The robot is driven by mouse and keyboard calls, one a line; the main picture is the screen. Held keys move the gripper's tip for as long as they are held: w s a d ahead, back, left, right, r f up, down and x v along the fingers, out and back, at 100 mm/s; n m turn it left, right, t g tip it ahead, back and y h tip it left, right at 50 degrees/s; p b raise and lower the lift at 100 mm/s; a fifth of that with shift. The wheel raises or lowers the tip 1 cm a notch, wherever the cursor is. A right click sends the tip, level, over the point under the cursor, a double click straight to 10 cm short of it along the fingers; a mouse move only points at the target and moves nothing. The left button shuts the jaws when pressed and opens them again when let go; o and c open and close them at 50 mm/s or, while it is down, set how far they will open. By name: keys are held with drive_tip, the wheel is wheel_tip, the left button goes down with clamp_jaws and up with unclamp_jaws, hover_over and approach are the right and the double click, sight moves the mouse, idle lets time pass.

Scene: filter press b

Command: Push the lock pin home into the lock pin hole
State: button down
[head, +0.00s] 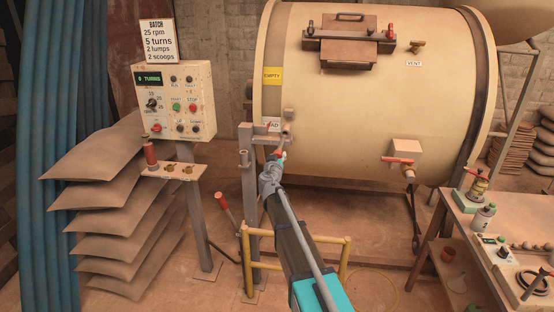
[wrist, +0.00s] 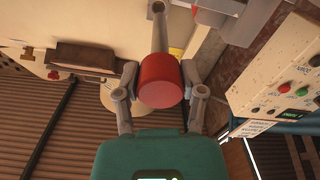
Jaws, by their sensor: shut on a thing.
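The red round knob of the lock pin (wrist: 160,82) sits between the two fingers of my gripper (wrist: 159,72) in the wrist view. The fingers are shut on it from both sides. A grey shaft runs from the knob towards the drum and the grey bracket (wrist: 208,14). In the head view my gripper (head: 279,157) is at the drum's lower left, beside the grey post and its bracket (head: 262,139). The pin is mostly hidden there by the gripper. I cannot make out the lock pin hole or how deep the shaft sits.
The cream drum (head: 370,95) fills the back. The control panel (head: 174,102) stands left, above a small shelf (head: 172,173) with a red-handled part. A yellow rail (head: 247,262) stands low beside my arm. A cluttered bench (head: 465,206) is at right. Open floor lies between.

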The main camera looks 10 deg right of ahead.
sight(280, 148)
drive_tip(key=shift+x, duration=2.15)
drive_tip(key=shift+d, duration=0.1)
